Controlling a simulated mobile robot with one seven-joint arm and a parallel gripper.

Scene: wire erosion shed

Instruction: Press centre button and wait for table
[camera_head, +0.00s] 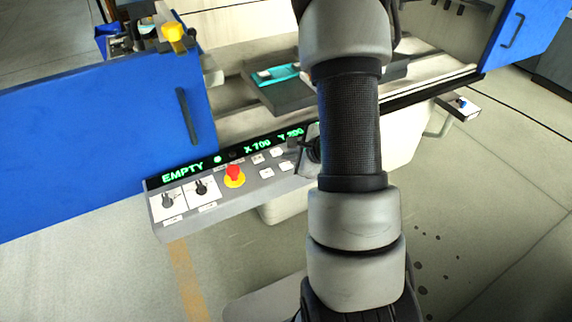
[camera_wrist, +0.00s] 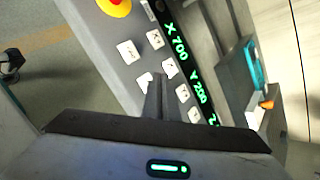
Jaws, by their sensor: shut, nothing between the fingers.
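The control panel (camera_head: 225,193) of the machine carries a green display (camera_head: 185,173) reading EMPTY, X 700 and Y 200. It also shows in the wrist view (camera_wrist: 110,80). Several white jog buttons (camera_wrist: 155,40) sit in a cluster beside the display. My gripper (camera_wrist: 157,82) is shut and empty, its fingertips over the button cluster and overlapping the edge of one button (camera_wrist: 144,82). Whether they touch is not clear, and I cannot tell which is the centre button. The machine table (camera_head: 283,98) is dark with a teal piece (camera_head: 278,74) on it.
A red emergency stop (camera_head: 234,171) on a yellow base and two rotary switches (camera_head: 201,190) are left on the panel. A blue door (camera_head: 95,135) stands at left, another (camera_head: 520,30) at upper right. A small control box (camera_head: 460,104) juts out right.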

